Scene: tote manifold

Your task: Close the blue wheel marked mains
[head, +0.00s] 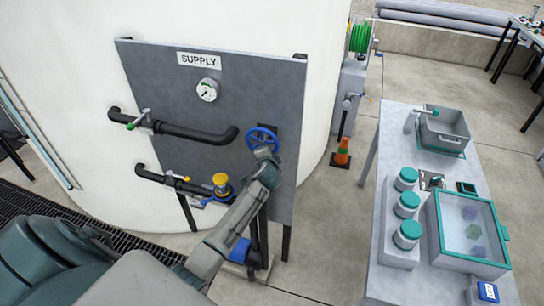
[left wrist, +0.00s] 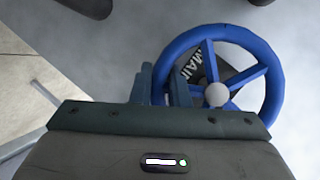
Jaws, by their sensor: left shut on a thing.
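The blue wheel (head: 262,139) is mounted at the right side of the grey supply panel (head: 215,80). In the left wrist view the blue wheel (left wrist: 275,88) fills the upper right, with spokes, a pale hub and a dark plate behind it reading part of "MAIN". My left gripper (head: 264,152) is at the wheel's lower edge. In the left wrist view my left gripper (left wrist: 163,85) has its fingers close together at the rim's left side, shut on the rim. The exact contact is partly hidden by the fingers. My right gripper is not in view.
Black pipes (head: 180,132) with a green-handled valve run across the panel. A yellow-topped valve (head: 221,180) sits lower, near my arm. A white table (head: 375,235) with jars and totes stands at right.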

